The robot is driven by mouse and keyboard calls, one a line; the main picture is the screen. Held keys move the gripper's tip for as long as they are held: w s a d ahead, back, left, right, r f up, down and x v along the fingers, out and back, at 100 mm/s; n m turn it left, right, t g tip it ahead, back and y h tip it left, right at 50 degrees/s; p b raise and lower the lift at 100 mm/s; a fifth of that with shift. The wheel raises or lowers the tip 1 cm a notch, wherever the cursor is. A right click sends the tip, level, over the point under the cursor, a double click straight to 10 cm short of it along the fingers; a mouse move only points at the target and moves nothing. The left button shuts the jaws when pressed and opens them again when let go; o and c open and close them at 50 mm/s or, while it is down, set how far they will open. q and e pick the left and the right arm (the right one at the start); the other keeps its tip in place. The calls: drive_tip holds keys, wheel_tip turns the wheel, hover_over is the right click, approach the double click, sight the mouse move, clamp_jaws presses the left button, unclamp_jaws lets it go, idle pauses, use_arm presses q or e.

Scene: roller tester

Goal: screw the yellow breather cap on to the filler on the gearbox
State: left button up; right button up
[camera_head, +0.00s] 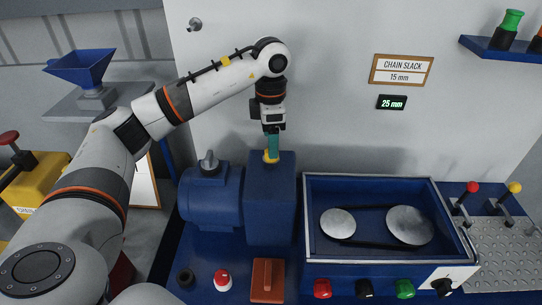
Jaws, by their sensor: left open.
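The blue gearbox (270,205) stands at the centre of the blue bench, a tall block beside a round blue motor housing. The yellow breather cap (270,158) is on top of the gearbox, at the filler's place. The filler itself is hidden under the cap and my fingers, so I cannot tell how the cap sits on it. My left gripper (272,151) points straight down over the cap, its teal fingers at the cap and open. My right gripper is out of view.
Right of the gearbox is an open blue tray (376,178) with two grey discs and a chain. A red button (222,279) and an orange-brown block (267,279) sit in front. Levers (466,197) stand at the right. A wall sign reads chain slack 15 mm; the display (391,102) reads 25 mm.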

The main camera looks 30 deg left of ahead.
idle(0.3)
use_arm(q)
drive_tip(key=shift+f+b, duration=1.3)
drive_tip(key=shift+f, duration=0.5)
drive_tip(key=shift+r, duration=0.1)
drive_tip(key=c, duration=1.5)
clamp_jaws()
drive_tip(key=o, duration=1.2)
unclamp_jaws()
